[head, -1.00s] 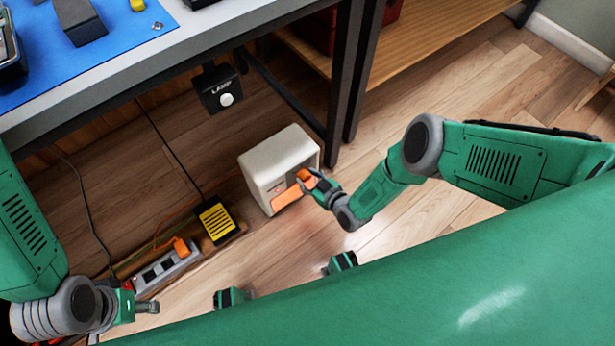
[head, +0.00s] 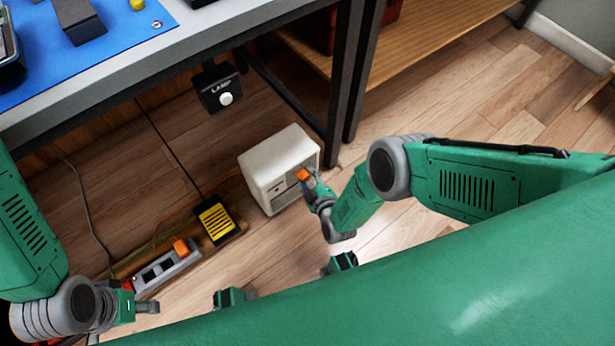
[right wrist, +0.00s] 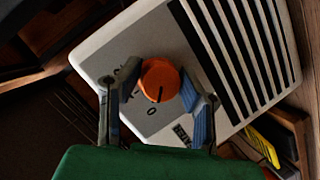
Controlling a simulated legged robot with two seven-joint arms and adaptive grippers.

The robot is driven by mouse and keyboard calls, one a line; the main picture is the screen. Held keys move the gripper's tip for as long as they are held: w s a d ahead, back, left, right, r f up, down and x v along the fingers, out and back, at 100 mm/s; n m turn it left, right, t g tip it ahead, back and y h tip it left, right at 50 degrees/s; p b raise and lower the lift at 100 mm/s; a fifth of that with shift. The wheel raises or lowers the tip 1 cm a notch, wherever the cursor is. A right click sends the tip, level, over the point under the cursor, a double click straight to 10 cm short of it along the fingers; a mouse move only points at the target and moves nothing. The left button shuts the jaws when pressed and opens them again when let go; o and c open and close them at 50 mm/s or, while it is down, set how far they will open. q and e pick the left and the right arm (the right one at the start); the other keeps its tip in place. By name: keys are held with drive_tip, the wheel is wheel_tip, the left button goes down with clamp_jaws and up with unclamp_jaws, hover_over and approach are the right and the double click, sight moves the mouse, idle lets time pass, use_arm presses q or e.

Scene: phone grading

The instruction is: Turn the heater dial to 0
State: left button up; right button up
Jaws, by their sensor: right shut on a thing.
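The cream heater (head: 262,160) stands on the floor under the bench; its grille shows dark. Its orange dial (head: 303,174) also shows in the right wrist view (right wrist: 160,78). The dial's dark pointer line points toward the bottom of that view, near a small printed mark that looks like a 0 (right wrist: 151,112). My right gripper (head: 307,182) is shut on the dial, with one finger on each side in the right wrist view (right wrist: 160,88). My left gripper (head: 148,307) is low at the left, away from the heater; its finger gap is not clear.
A power strip (head: 168,268) with an orange plug and a yellow-and-black box (head: 216,221) are left of the heater. A lamp switch box (head: 221,92) hangs under the bench. A dark bench leg (head: 340,100) rises close behind the heater.

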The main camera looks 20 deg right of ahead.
sight(307, 176)
drive_tip(key=shift+s+a+f, duration=0.1)
drive_tip(key=shift+s, duration=0.05)
idle(0.3)
drive_tip(key=o, duration=1.1)
drive_tip(key=shift+w+r, duration=0.2)
drive_tip(key=shift+r, duration=0.5)
wheel_tip(307, 176, up, 8)
drive_tip(key=shift+s+r, duration=0.1)
drive_tip(key=shift+r, duration=0.15)
